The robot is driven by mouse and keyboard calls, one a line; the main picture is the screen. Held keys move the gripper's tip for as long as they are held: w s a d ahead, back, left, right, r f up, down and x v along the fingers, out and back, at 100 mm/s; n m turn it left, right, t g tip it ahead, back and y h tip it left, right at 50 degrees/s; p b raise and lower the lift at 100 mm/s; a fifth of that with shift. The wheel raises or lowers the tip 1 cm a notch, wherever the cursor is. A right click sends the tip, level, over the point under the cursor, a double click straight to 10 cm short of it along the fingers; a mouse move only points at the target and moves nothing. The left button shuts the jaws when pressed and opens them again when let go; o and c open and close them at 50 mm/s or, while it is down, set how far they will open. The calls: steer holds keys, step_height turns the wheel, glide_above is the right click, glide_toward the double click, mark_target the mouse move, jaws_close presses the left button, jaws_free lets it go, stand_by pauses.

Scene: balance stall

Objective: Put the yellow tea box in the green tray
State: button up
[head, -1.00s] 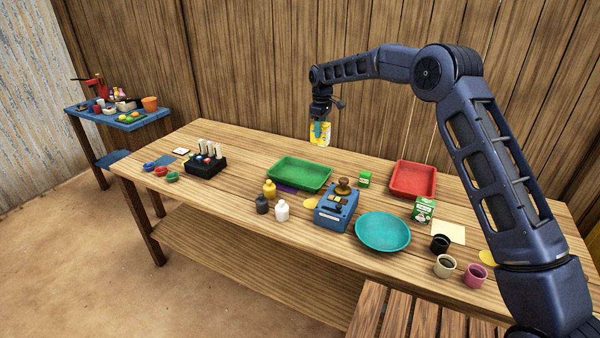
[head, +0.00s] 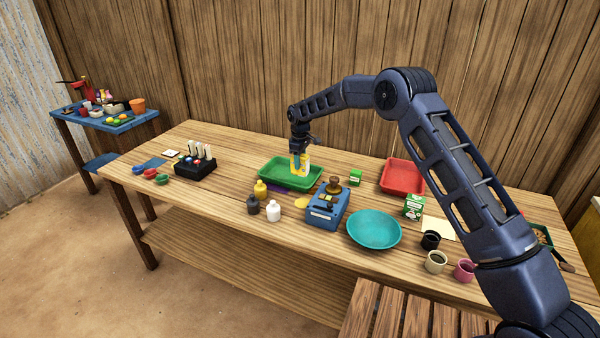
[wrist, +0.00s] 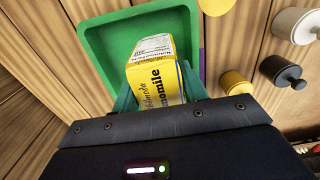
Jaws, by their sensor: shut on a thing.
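The yellow tea box (head: 300,163) is held in my gripper (head: 299,158) over the green tray (head: 270,172). In the wrist view the tea box (wrist: 157,82) sits between the teal fingers, with a white label panel on its end and "momile" readable on its side. My gripper (wrist: 160,95) is shut on it. The green tray (wrist: 100,42) lies behind the box in that view, its rim showing on the left and top. I cannot tell whether the box's lower end touches the tray floor.
A blue scale-like device (head: 326,208) stands just right of the tray, with a small green box (head: 355,177) behind it. Yellow (head: 260,189), dark and white weights stand in front. A red tray (head: 402,177) and a teal bowl (head: 374,230) are farther right.

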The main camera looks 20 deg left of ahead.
mark_target(300, 171)
steer(key=shift+f, duration=2.8)
steer(key=o, duration=1)
steer(key=shift+f, duration=0.15)
step_height(300, 171, up, 12)
steer(key=shift+r, duration=0.2)
